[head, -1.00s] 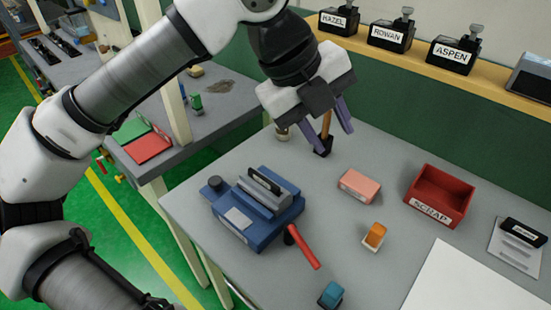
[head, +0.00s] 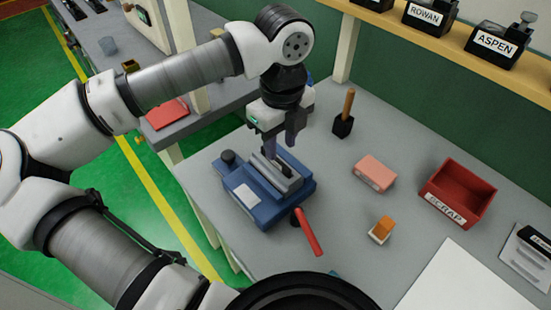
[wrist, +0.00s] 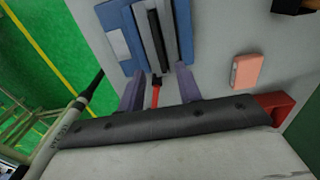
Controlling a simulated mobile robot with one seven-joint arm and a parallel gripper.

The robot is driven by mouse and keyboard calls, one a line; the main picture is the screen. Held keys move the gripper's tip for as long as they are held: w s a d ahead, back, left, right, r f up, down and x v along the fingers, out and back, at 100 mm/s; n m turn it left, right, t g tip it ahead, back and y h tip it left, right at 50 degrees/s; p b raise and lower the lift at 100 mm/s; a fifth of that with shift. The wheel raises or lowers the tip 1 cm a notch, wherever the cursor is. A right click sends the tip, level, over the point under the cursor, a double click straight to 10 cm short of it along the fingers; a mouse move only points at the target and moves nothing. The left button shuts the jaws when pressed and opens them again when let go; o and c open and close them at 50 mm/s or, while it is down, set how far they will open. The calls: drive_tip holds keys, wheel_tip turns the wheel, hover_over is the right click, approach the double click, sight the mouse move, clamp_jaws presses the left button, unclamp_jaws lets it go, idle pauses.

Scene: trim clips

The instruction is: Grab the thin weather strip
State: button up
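A thin black strip (head: 287,168), which looks like the weather strip, stands between the grey jaws of a blue vise (head: 240,208). The strip also shows in the wrist view (wrist: 156,38), running lengthwise along the jaws. My gripper (head: 281,153) points down just over the vise, its purple fingers close to the strip and partly covering it in the head view. In the wrist view my gripper (wrist: 158,88) is open, with a wide gap between the fingers and nothing held. I cannot tell whether a finger touches the strip.
The vise's red handle (head: 307,232) sticks out at its front. A pink block (head: 374,172), an orange-topped block (head: 381,230), a red SCRAP bin (head: 458,192) and a wooden-handled tool (head: 345,115) stand to the right. Labelled black clamps (head: 494,43) line the back shelf.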

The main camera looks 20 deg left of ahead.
sight(275, 163)
drive_tip(key=f, duration=0.1)
drive_tip(key=f+p, duration=0.1)
drive_tip(key=a+f+p, duration=0.1)
drive_tip(key=f, duration=0.1)
drive_tip(key=shift+w, duration=0.4)
drive_tip(key=shift+f, duration=0.55)
clamp_jaws()
